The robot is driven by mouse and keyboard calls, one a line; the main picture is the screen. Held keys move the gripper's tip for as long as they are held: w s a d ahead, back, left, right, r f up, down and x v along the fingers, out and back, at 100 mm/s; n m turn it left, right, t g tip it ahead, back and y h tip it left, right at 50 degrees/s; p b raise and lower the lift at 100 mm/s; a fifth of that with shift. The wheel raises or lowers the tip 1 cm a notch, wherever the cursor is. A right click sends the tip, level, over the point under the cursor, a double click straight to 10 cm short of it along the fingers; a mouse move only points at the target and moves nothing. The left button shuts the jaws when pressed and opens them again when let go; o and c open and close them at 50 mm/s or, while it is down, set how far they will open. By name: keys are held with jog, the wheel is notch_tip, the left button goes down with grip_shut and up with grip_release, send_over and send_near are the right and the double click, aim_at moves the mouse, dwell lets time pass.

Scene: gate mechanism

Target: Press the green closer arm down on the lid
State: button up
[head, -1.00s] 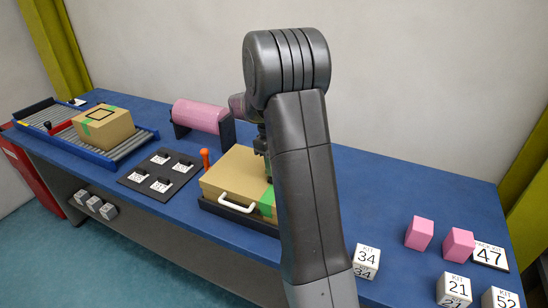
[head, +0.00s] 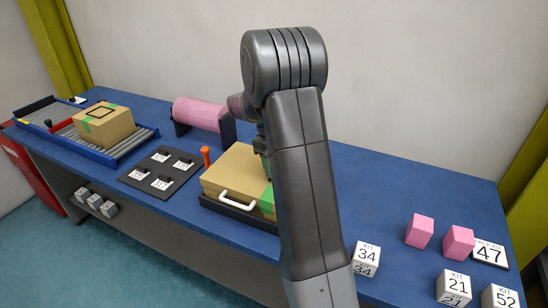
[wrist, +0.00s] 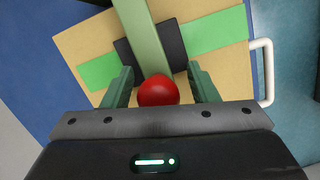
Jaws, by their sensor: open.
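The green closer arm (wrist: 146,40) is a pale green bar in the wrist view, running from the top edge towards me over the lid (wrist: 222,62). A red ball knob (wrist: 158,92) is at its near end. A dark pad (wrist: 172,45) shows on both sides of the bar. My gripper (wrist: 162,82) is open, with one finger on each side of the bar and knob. I cannot tell whether the fingers touch it, or how far the bar is above the lid. In the head view the tan box (head: 232,178) is partly behind my arm, which hides the closer arm.
The box has a white handle (head: 238,199) and green tape. An orange-topped post (head: 206,156) and a pink roll (head: 196,114) stand close by. A dark board with tags (head: 160,170) lies left. Pink blocks (head: 419,231) and numbered cubes are at the right.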

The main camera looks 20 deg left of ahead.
notch_tip(320, 180, up, 13)
jog(key=a+b, duration=0.1)
jog(key=a, duration=0.1)
jog(key=shift+w+a+r, duration=0.2)
jog(key=shift+w+a, duration=0.05)
jog(key=shift+w, duration=0.1)
jog(key=shift+f, duration=0.15)
jog(key=d+f, duration=0.1)
jog(key=f, duration=0.7)
jog(key=d+f+p, duration=0.1)
jog(key=f, duration=0.4)
jog(key=shift+s+d+f, duration=0.1)
jog(key=shift+s+d, duration=0.2)
